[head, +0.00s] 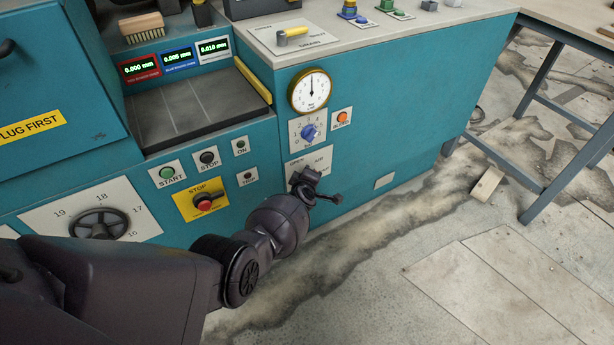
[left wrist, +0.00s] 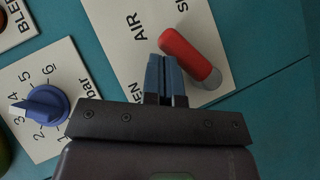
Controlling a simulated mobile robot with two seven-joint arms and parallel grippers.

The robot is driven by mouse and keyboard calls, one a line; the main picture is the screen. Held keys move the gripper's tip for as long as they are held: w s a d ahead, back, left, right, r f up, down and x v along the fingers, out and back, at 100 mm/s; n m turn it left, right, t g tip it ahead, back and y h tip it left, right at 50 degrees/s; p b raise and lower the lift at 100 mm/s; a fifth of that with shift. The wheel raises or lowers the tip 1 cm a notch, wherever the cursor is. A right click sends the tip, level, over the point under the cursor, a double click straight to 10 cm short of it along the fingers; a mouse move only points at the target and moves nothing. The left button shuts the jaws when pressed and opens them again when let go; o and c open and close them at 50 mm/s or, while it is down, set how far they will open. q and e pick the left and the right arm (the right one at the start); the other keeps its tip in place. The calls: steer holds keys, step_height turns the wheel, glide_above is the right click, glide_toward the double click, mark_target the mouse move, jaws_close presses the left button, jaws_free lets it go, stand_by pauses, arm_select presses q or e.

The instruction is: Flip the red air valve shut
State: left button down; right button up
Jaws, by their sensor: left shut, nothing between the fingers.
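The red air valve handle (left wrist: 190,55) shows in the left wrist view on a white plate (left wrist: 215,35) lettered AIR. Its free end lies between the partly hidden OPEN and SHUT lettering, and its grey pivot is at the lower right. My left gripper (left wrist: 165,62) is shut and empty, with its blue fingertips close beside the handle; I cannot tell if they touch it. In the head view my left gripper (head: 312,180) is in front of the lower part of the AIR plate (head: 313,159) and hides the red handle. My right gripper is not in view.
A blue regulator knob (head: 309,132) sits just above the AIR plate, beside an orange bleed button (head: 342,118) and below a round gauge (head: 310,91). A red stop button (head: 204,204) is to the left. Floor to the right is mostly open.

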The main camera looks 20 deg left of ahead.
arm_select(q)
steer(key=shift+w+d+f+b, duration=0.65)
steer(key=shift+w+f+b, duration=0.15)
steer(key=shift+f, duration=0.1)
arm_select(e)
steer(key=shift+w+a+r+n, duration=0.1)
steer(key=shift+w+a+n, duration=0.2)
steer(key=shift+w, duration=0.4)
arm_select(q)
steer(key=shift+w+d, duration=0.1)
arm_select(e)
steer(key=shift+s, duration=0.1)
arm_select(q)
steer(key=shift+r, duration=0.1)
